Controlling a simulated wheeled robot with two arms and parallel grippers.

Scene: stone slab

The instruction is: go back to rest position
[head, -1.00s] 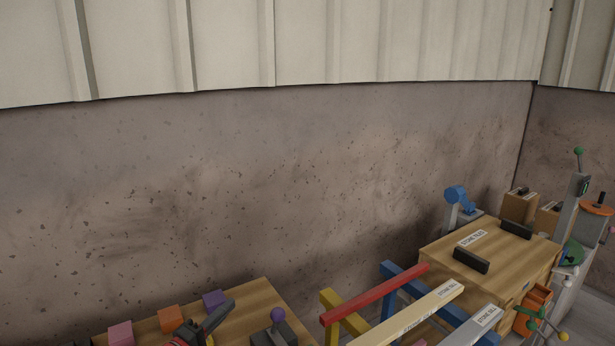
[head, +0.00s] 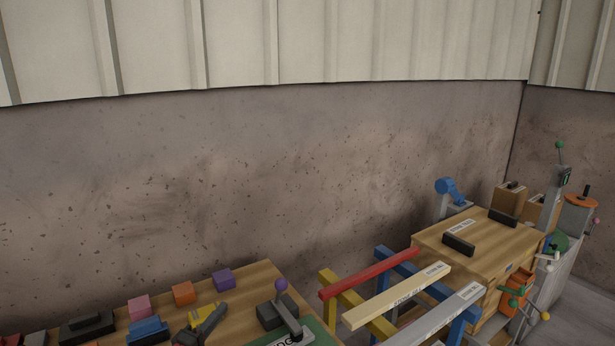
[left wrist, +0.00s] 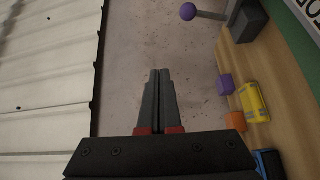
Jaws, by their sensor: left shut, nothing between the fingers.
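My left gripper (head: 219,310) shows low in the head view, at the bottom edge over the wooden bench (head: 258,275). In the left wrist view its two dark fingers (left wrist: 159,72) lie together, shut, with nothing between them. It is apart from the bench objects, and the wall lies behind it in that view. My right gripper is not in view.
The bench bears purple (head: 223,280), orange (head: 183,293) and pink (head: 139,308) blocks and a purple-knobbed lever (head: 281,286). Right of it, a trestle carries red (head: 370,273), cream (head: 397,297) and grey (head: 437,318) bars. A wooden crate (head: 490,246) stands farther right.

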